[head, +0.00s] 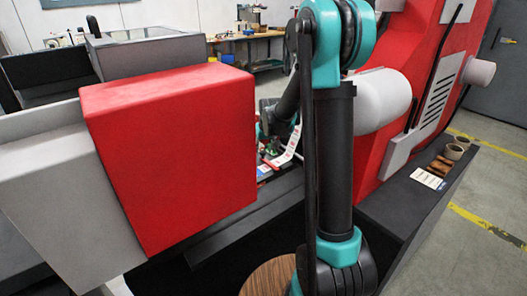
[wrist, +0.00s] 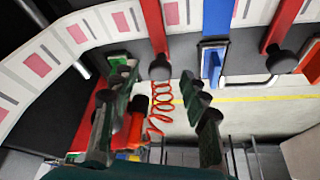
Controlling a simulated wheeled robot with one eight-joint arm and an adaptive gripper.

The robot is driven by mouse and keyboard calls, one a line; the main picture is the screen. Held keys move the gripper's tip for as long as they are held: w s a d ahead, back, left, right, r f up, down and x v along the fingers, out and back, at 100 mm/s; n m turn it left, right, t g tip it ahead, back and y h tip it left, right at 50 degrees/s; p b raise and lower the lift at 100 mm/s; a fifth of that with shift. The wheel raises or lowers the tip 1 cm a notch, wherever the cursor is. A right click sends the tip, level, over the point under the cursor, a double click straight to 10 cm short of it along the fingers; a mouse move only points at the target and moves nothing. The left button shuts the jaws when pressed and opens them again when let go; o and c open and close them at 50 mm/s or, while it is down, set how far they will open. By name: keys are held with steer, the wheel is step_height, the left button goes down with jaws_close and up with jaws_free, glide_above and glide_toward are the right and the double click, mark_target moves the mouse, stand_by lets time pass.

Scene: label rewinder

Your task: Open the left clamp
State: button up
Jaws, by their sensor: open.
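My gripper (wrist: 162,100) is open in the wrist view, with one dark finger on each side and nothing held. Beyond the fingertips, near the picture's middle, a red lever (wrist: 153,28) ends in a black knob (wrist: 160,67). A second red lever (wrist: 276,28) with a black knob (wrist: 281,60) is at the right. A blue upright part (wrist: 217,18) stands between them. Which part is the left clamp is not clearly marked. In the head view my arm and the red housing hide most of this area.
A label strip (wrist: 75,37) with pink squares runs along the upper left. A red coiled cable (wrist: 165,100) hangs between my fingers. In the head view, a large red box (head: 170,150) stands left of my arm, and a dark ledge (head: 400,205) with small items lies right.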

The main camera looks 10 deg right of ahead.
steer(key=shift+w+f, duration=0.2)
steer(key=shift+f, duration=0.25)
jaws_close()
